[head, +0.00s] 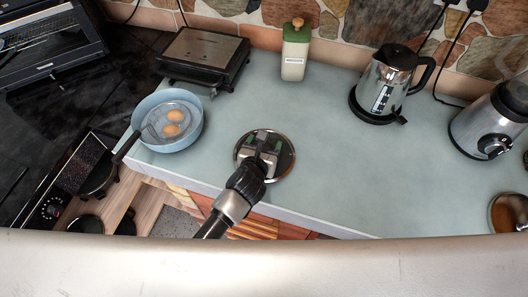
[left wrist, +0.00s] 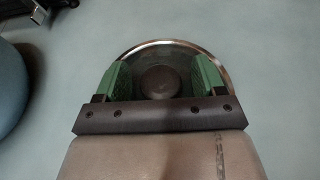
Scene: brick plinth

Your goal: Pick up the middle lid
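A round glass lid (head: 285,160) with a metal rim lies on the pale counter near its front edge. It also shows in the left wrist view (left wrist: 160,53), with a dark round knob (left wrist: 160,82) at its middle. My left gripper (head: 262,143) is over this lid and hides part of it in the head view. In the left wrist view its green fingers (left wrist: 159,68) are apart, one on each side of the knob, with a gap on both sides. It holds nothing. My right gripper is not in view.
A blue pan (head: 193,137) with eggs stands left of the lid. A contact grill (head: 205,55), a green-capped bottle (head: 294,55), a kettle (head: 384,83) and a blender (head: 488,125) stand farther back. Another round lid-like object (head: 508,212) is at the right edge. The counter right of the lid is clear.

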